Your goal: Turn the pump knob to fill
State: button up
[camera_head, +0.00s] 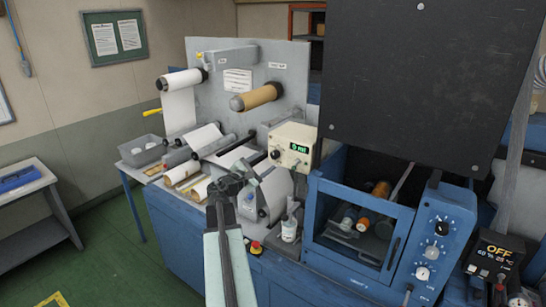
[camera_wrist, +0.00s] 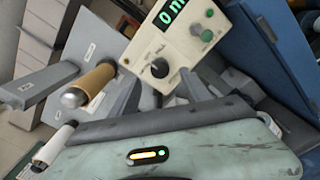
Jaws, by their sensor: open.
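No knob in view is legibly marked as the pump's, so I cannot tell which one it is. A blue cabinet on the right carries a column of three round knobs: a top knob (camera_head: 442,228), a middle knob (camera_head: 431,253) and a lower knob (camera_head: 422,274). A pale round part (camera_head: 519,301) shows at the bottom right edge, cut by the frame. A cream display box reading 0 (camera_head: 292,146) has a dark knob (camera_head: 275,154), which also shows in the wrist view (camera_wrist: 159,68). My gripper (camera_head: 230,182) is open, in front of the rewinder and away from these knobs.
A cardboard core (camera_head: 258,97) sits on a spindle; it also shows in the wrist view (camera_wrist: 90,86). A black raised panel (camera_head: 425,75) stands above the cabinet. A black box reading OFF (camera_head: 494,252) is at far right. A white bottle (camera_head: 290,227) stands beside the cabinet.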

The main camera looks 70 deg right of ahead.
aim_at(274, 156)
jog(key=x, duration=0.6)
jog(key=shift+d, duration=0.1)
jog(key=shift+c, duration=0.2)
grip_shut()
jog(key=shift+m, duration=0.4)
jog(key=m, duration=0.3)
jog(key=shift+m, duration=0.3)
jog(key=shift+f+m, duration=0.1)
jog(key=shift+m, duration=2.2)
